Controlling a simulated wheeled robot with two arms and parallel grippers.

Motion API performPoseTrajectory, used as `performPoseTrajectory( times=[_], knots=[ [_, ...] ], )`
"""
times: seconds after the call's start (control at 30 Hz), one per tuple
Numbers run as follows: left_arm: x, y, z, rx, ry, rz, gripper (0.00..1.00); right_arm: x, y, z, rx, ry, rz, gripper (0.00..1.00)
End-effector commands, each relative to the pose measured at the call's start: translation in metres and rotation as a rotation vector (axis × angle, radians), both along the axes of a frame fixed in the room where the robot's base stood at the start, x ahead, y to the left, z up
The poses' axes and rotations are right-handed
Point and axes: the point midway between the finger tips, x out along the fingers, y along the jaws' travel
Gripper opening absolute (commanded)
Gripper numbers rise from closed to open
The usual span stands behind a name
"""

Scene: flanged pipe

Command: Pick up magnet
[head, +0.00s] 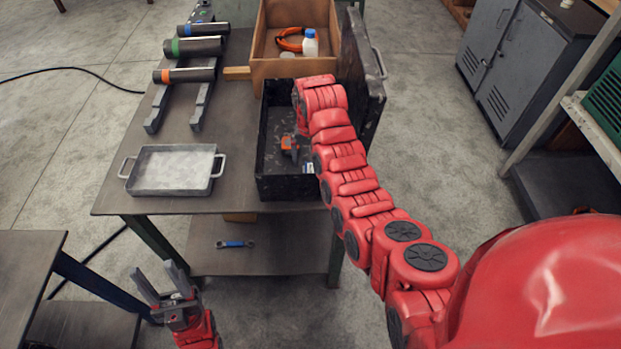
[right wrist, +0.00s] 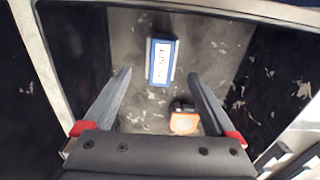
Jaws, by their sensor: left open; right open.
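A blue block with a white, dark-lettered label (right wrist: 162,62) lies on the bottom of the open black toolbox (head: 290,190). It is the likeliest magnet, but its lettering is too blurred to read. In the head view its pale end (head: 308,168) shows beside my right arm. My right gripper (right wrist: 158,76) is open and points down into the toolbox. In the right wrist view the block shows between and beyond its fingertips, with no visible contact. The head view hides this gripper behind my arm. My left gripper (head: 154,268) is open and empty, low beside the table.
An orange and black item (right wrist: 184,120) lies in the toolbox near the block. The toolbox walls and raised lid (head: 362,75) stand close around my right arm. A metal tray (head: 172,170), pipes (head: 190,47) and a wooden box (head: 270,68) are also on the table.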

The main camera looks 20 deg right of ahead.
Motion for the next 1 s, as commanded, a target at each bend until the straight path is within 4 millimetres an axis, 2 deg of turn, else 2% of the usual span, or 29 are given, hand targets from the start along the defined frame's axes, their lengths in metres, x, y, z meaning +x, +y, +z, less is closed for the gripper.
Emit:
performPoseTrajectory(
  times=[0.2, 0.4, 0.6, 0.67, 1.0],
  knots=[
    [0.000, 0.000, 0.030, 0.000, -0.001, 0.000, 0.50, -0.010, 0.004, -0.022, 0.002, 0.010, 0.001, 0.91],
    [0.000, 0.000, 0.032, 0.000, 0.000, 0.000, 0.50, -0.008, 0.002, -0.046, 0.000, 0.007, -0.001, 0.91],
    [0.000, 0.000, 0.031, 0.000, 0.000, 0.000, 0.50, -0.007, 0.003, -0.048, 0.001, 0.002, -0.001, 0.91],
    [0.000, 0.000, 0.031, 0.000, 0.000, 0.000, 0.50, -0.007, 0.003, -0.048, 0.001, 0.002, -0.001, 0.82],
    [0.000, 0.000, 0.031, 0.000, 0.000, 0.000, 0.50, -0.007, 0.003, -0.048, 0.001, 0.002, -0.001, 0.21]
  ],
)
